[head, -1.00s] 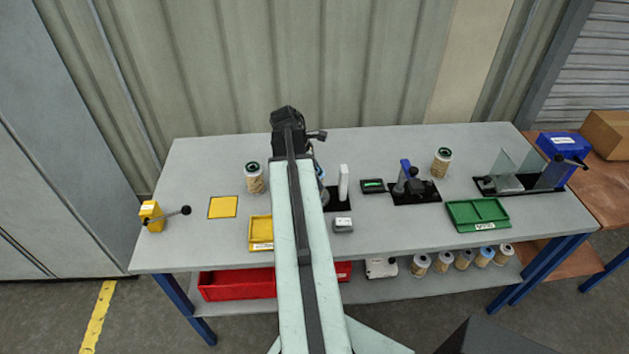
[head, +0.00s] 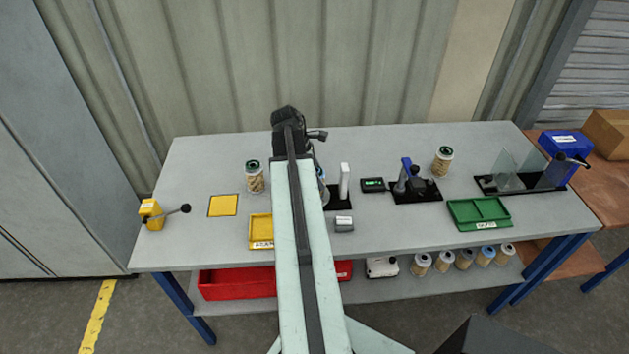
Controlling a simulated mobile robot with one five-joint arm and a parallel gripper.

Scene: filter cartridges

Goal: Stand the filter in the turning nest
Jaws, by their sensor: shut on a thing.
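My arm (head: 298,250) reaches over the bench, and its dark far end (head: 288,125) stands in front of the back wall. My gripper is hidden behind the arm, so its jaws and anything in them do not show. A pale, bluish thing (head: 320,172) peeks out just right of the arm; I cannot tell if it is a filter. Right of it is a black base (head: 335,204) with a white upright post (head: 344,181), partly covered by the arm. I cannot tell whether this is the turning nest. One filter (head: 254,177) stands upright left of the arm, another (head: 442,161) at the back right.
A yellow tray (head: 261,243), yellow square (head: 223,205) and yellow lever box (head: 151,213) lie left. Rightward are a small display (head: 372,185), a blue-handled clamp (head: 407,172), a green tray (head: 478,226) and clear panels (head: 503,166). Several filters (head: 464,259) stand on the lower shelf.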

